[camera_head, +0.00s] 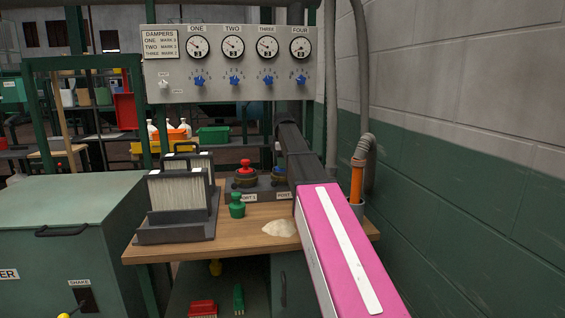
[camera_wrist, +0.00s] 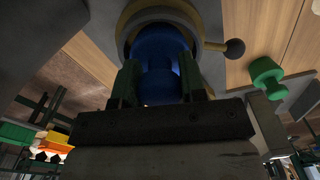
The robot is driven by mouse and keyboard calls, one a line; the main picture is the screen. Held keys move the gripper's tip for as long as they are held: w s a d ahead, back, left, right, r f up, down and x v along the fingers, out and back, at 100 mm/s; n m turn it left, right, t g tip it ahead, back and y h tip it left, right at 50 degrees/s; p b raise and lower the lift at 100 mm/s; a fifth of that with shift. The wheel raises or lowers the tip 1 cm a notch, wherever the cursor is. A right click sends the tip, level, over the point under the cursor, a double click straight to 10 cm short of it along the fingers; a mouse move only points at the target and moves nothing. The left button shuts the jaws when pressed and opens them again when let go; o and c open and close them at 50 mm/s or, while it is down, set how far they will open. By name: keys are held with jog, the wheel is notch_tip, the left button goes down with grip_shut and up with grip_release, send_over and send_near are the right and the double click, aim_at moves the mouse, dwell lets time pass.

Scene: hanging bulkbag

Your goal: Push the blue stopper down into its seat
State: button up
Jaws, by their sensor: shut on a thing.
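The blue stopper (camera_wrist: 157,48) is between the two dark green fingers of my gripper (camera_wrist: 160,78), which is shut on it. A brass-coloured and grey ring, its seat (camera_wrist: 212,46), shows around the far end of the stopper. How deep the stopper sits in it I cannot tell. In the head view a bit of the blue stopper (camera_head: 278,171) shows at the right port of the grey port block (camera_head: 262,193). My arm hides the rest of it and the gripper there.
A red stopper (camera_head: 245,168) sits in the left port. A green stopper (camera_head: 237,205) stands on the wooden bench (camera_head: 252,240), near a pale powder heap (camera_head: 279,228). Framed filters (camera_head: 179,192) stand left. An orange pipe (camera_head: 357,180) and wall are right; a gauge panel (camera_head: 235,60) is above.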

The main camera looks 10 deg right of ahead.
jog(key=shift+f, duration=0.15)
jog(key=o, duration=1)
